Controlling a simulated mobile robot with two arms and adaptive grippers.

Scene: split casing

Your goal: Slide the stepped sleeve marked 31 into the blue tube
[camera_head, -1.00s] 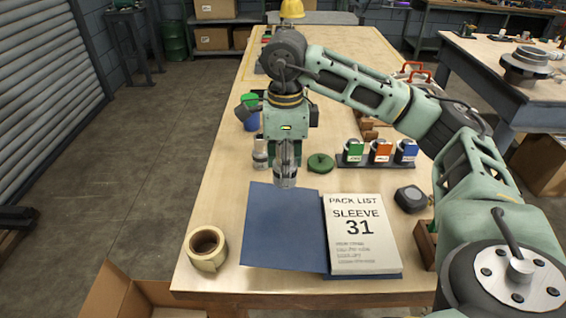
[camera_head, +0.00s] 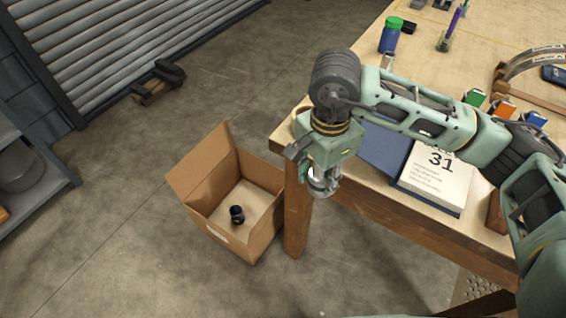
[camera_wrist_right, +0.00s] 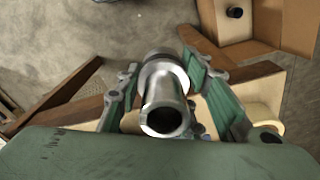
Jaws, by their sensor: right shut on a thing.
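My right gripper (camera_head: 316,168) is shut on a shiny metal stepped sleeve (camera_head: 323,184), past the table's front left corner. In the right wrist view the sleeve (camera_wrist_right: 164,100) sits between the fingers (camera_wrist_right: 160,68), its hollow narrower end towards the camera and a wider part beyond. No number is readable on it. A blue cylinder with a green top (camera_head: 390,36) stands far back on the table, well away from the gripper; I cannot tell whether it is the blue tube. My left gripper is not in view.
An open cardboard box (camera_head: 258,233) on the floor holds a small black cylinder (camera_head: 237,214). A tape roll (camera_wrist_right: 262,120) is near the gripper.

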